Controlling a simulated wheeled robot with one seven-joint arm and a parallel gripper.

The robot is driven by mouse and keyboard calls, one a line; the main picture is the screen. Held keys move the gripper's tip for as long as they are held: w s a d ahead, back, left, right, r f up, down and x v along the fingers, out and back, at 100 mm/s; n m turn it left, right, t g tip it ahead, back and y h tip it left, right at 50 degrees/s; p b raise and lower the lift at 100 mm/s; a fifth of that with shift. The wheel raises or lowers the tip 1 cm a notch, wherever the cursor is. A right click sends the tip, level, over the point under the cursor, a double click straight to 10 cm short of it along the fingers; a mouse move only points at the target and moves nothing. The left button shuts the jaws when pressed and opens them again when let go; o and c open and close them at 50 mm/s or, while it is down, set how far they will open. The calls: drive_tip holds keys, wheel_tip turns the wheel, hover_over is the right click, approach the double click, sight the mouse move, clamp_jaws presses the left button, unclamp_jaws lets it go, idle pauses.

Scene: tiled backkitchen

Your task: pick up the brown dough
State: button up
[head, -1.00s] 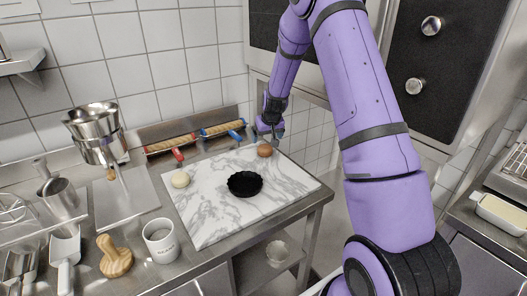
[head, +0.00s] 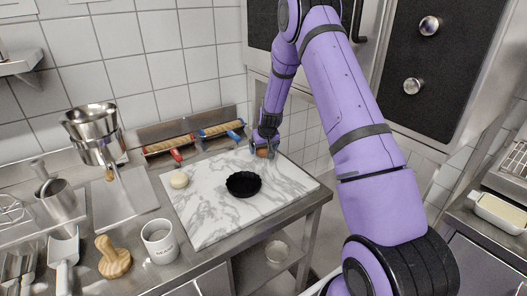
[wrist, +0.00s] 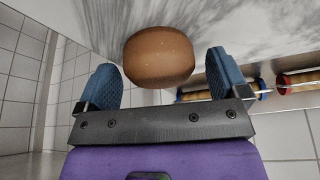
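The brown dough (head: 262,153) is a round brown ball at the back right of the marble board (head: 208,214). My gripper (head: 264,147) is right at it, coming from behind and above, and partly covers it in the head view. In the wrist view the brown dough (wrist: 159,57) lies just ahead of and between the two blue fingertips (wrist: 163,72). The fingers are spread wide, with a gap on each side of the dough, so my gripper is open and holds nothing.
Two rolling pins (head: 222,128) lie along the back. A white mug (head: 160,241) and a wooden tool (head: 113,257) stand at the front left. The board's front right is clear.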

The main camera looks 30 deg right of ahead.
drive_tip(key=c, duration=0.9)
drive_tip(key=shift+o, duration=0.2)
drive_tip(key=shift+r, duration=0.1)
